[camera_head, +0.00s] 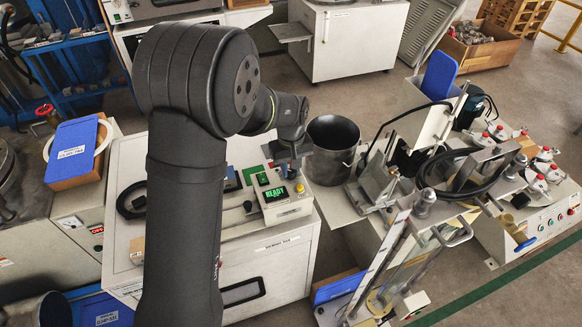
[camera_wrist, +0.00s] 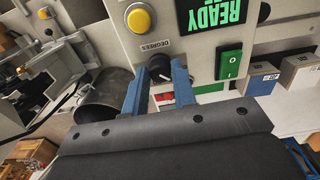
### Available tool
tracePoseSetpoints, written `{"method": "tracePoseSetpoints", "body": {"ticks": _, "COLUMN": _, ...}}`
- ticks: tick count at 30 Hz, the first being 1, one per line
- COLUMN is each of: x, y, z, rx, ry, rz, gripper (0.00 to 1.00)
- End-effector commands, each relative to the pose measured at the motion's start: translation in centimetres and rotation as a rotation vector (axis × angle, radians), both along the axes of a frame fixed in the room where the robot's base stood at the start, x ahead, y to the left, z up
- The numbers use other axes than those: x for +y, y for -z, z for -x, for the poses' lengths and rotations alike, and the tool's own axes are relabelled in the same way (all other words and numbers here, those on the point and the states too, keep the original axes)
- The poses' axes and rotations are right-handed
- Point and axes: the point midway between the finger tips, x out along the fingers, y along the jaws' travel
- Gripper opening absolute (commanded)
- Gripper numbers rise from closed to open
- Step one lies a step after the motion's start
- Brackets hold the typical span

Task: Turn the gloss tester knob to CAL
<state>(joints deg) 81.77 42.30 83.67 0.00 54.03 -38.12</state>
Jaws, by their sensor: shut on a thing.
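The gloss tester (camera_head: 284,211) is a pale box on the white cabinet, with a lit green READY display (camera_head: 274,194) and a yellow button. In the wrist view its panel (camera_wrist: 165,20) appears upside down, with the yellow button (camera_wrist: 139,19), a green rocker switch (camera_wrist: 229,64) and a DEGREES label. The black knob (camera_wrist: 159,66) with a white pointer line sits by that label. My gripper (camera_wrist: 157,76) is shut on the knob, its blue fingers on either side. The knob's scale markings, including CAL, cannot be read. In the head view my gripper (camera_head: 290,160) is over the tester's far end.
A dark metal pot (camera_head: 332,148) stands close to the right of my gripper. Small blue and white boxes (camera_wrist: 262,79) lie beside the tester. A black cable coil (camera_head: 133,200) lies on the cabinet top (camera_head: 125,165) to the left. Metal test rigs crowd the right.

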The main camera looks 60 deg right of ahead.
Motion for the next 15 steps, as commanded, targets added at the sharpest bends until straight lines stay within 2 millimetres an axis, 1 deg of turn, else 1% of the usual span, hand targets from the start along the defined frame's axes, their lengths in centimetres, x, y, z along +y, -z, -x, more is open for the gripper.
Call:
{"method": "tracePoseSetpoints", "body": {"ticks": 6, "x": -0.01, "y": -0.02, "z": 0.01, "rx": 0.0, "ry": -0.172, "rz": 0.0, "gripper": 0.02}}
{"method": "tracePoseSetpoints", "body": {"ticks": 15, "x": -0.01, "y": -0.02, "z": 0.01, "rx": 0.0, "ry": -0.328, "rz": 0.0, "gripper": 0.02}}
